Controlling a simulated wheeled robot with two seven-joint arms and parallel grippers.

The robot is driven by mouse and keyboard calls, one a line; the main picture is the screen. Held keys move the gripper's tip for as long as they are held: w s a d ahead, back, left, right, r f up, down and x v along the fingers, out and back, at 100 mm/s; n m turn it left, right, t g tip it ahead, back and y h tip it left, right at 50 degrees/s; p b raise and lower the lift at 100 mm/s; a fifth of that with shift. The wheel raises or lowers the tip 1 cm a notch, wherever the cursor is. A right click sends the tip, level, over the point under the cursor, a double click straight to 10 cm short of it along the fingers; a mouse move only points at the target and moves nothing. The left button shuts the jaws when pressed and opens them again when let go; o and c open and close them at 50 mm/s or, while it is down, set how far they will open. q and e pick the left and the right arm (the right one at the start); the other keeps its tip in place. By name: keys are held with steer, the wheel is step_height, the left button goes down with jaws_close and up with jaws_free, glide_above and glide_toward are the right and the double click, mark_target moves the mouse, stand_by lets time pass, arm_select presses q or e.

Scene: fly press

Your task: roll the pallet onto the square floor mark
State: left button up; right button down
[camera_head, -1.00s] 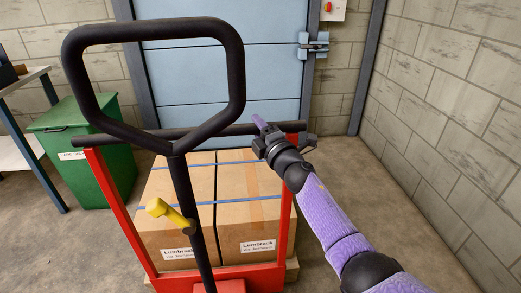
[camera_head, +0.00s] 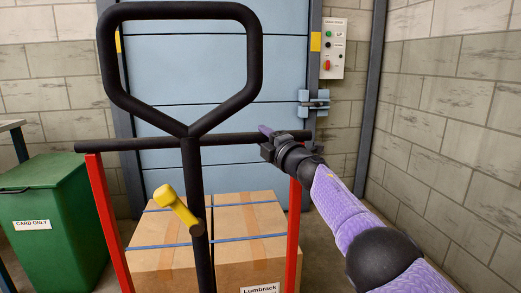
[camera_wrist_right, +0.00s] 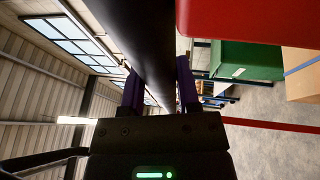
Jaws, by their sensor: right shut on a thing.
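Two cardboard boxes (camera_head: 247,222) with blue straps stand behind the red-framed truck (camera_head: 107,222) in the head view. The pallet under them is hidden below the picture edge. The truck has a black looped handle (camera_head: 251,62), a yellow lever (camera_head: 175,205) and a black crossbar (camera_head: 231,139). My right gripper (camera_head: 268,138) is shut on the crossbar near its right end. In the right wrist view its two purple fingers (camera_wrist_right: 160,92) sit on either side of the dark bar (camera_wrist_right: 143,40). My left gripper is not in view. No square floor mark shows.
A green bin (camera_head: 60,220) labelled "card only" stands at left, close to the truck. A blue shutter door (camera_head: 220,85) lies ahead, with a control box (camera_head: 333,48) beside it. A block wall (camera_head: 450,110) bounds the right side.

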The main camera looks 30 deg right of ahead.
steer(key=shift+w+d, duration=0.2)
steer(key=shift+w, duration=0.3)
